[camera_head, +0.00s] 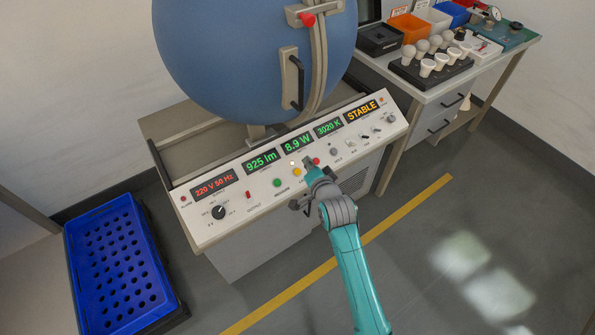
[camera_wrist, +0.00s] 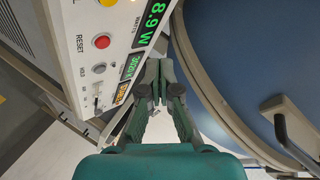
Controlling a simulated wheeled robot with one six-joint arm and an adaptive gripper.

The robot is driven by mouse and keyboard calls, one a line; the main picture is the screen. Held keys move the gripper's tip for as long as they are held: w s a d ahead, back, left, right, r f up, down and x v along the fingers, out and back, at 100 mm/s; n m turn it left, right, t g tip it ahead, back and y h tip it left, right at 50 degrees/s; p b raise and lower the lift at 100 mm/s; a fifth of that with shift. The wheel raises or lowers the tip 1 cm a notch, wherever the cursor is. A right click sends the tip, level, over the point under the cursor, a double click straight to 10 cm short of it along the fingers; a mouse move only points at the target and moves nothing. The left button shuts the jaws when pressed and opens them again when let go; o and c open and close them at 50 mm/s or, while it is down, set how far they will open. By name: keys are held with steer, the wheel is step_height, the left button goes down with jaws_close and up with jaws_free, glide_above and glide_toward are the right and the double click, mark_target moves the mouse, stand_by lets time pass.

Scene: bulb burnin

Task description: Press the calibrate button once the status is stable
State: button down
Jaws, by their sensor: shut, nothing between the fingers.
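The status display (camera_head: 362,110) on the sloped panel reads STABLE in amber. The yellow button (camera_head: 297,171) sits between the green and red buttons; its label is mostly hidden behind my gripper, with only the start showing. In the wrist view the yellow button (camera_wrist: 107,3) is cut by the top edge. My gripper (camera_head: 308,161) is shut and empty, by the panel between the yellow and red buttons in the head view. In the wrist view my gripper (camera_wrist: 158,78) shows its fingers together, to the right of the buttons; contact with the panel cannot be told.
The red RESET button (camera_wrist: 102,41) is close beside the yellow one. A green button (camera_head: 277,183) lies to its left. A large blue sphere (camera_head: 250,50) stands behind the panel. A blue crate (camera_head: 75,280) is on the floor; a side table (camera_head: 425,95) holds bulbs.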

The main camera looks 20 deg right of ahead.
steer(key=shift+w+a+f, duration=0.2)
steer(key=shift+w+f, duration=0.4)
steer(key=shift+f, duration=0.6)
steer(key=shift+w+a+f, duration=0.2)
steer(key=shift+w+f, duration=0.35)
steer(key=shift+f, duration=0.7)
steer(key=shift+w+a+f, duration=0.2)
steer(key=shift+w+f, duration=0.4)
steer(key=shift+f, duration=0.6)
steer(key=shift+w+f, duration=0.2)
steer(key=shift+f, duration=0.15)
steer(key=shift+w+a+f, duration=0.1)
steer(key=shift+w+f, duration=0.05)
steer(key=shift+f, duration=0.2)
steer(key=shift+r, duration=0.15)
steer(key=shift+s+r, duration=0.4)
steer(key=shift+r, duration=0.15)
steer(key=shift+r, duration=0.15)
steer(key=shift+s+d+r, duration=0.15)
steer(key=shift+s+r, duration=0.2)
steer(key=shift+r, duration=0.35)
steer(key=shift+s+d+r, duration=0.2)
steer(key=shift+s+r, duration=0.15)
steer(key=shift+r, duration=0.35)
steer(key=shift+s+d+r, duration=0.15)
steer(key=shift+s+r, duration=0.2)
steer(key=shift+r, duration=0.35)
